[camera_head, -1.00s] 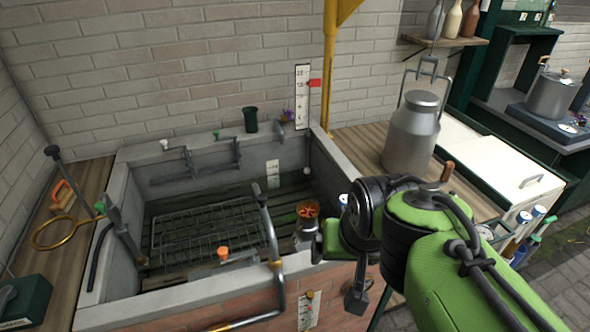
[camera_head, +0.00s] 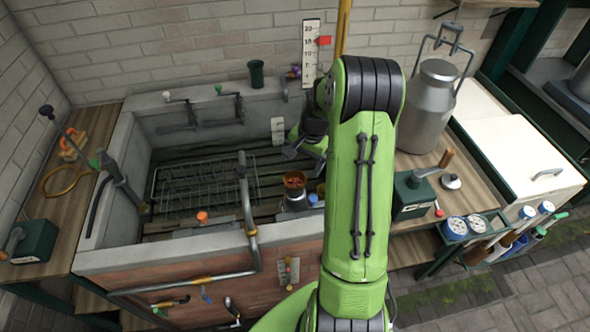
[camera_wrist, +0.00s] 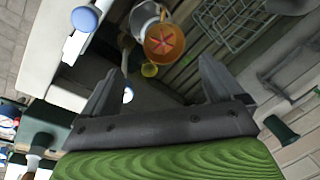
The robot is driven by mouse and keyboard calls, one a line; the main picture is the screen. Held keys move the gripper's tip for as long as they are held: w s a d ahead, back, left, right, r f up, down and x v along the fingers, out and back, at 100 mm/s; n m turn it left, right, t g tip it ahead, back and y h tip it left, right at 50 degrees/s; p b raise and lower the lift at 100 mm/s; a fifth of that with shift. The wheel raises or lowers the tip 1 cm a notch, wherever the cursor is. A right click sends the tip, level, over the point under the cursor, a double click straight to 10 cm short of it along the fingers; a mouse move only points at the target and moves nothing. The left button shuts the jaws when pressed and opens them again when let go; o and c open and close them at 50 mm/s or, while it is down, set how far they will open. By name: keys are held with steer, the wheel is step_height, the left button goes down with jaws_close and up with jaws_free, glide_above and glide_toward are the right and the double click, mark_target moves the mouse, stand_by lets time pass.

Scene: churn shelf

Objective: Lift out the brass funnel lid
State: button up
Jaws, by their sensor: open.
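The round orange-brass piece (camera_head: 294,179), which looks like the brass funnel lid, sits on a grey metal can (camera_head: 293,197) inside the stone basin, by its front right. In the wrist view the brass piece (camera_wrist: 165,42) shows a red star-like shape inside its rim. My gripper (camera_head: 300,148) is open and empty, behind and above the can in the head view. In the wrist view my gripper (camera_wrist: 160,68) has its fingers spread, with the brass piece beyond the tips, apart from them. My arm hides part of the basin's right side.
The stone basin (camera_head: 190,260) holds a wire rack (camera_head: 195,190). A pipe (camera_head: 246,195) stands at its front edge, left of the can. A milk churn (camera_head: 428,105) and a dark green box (camera_head: 413,195) stand on the right-hand bench. The basin's middle is largely open.

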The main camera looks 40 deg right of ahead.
mark_target(295, 186)
steer(key=f, duration=0.4)
steer(key=w+f, duration=0.1)
steer(key=f, duration=0.3)
steer(key=w+a+f, duration=0.1)
steer(key=f, duration=0.3)
steer(key=shift+w+f, duration=0.1)
steer(key=shift+f, duration=0.2)
steer(key=shift+c, duration=0.2)
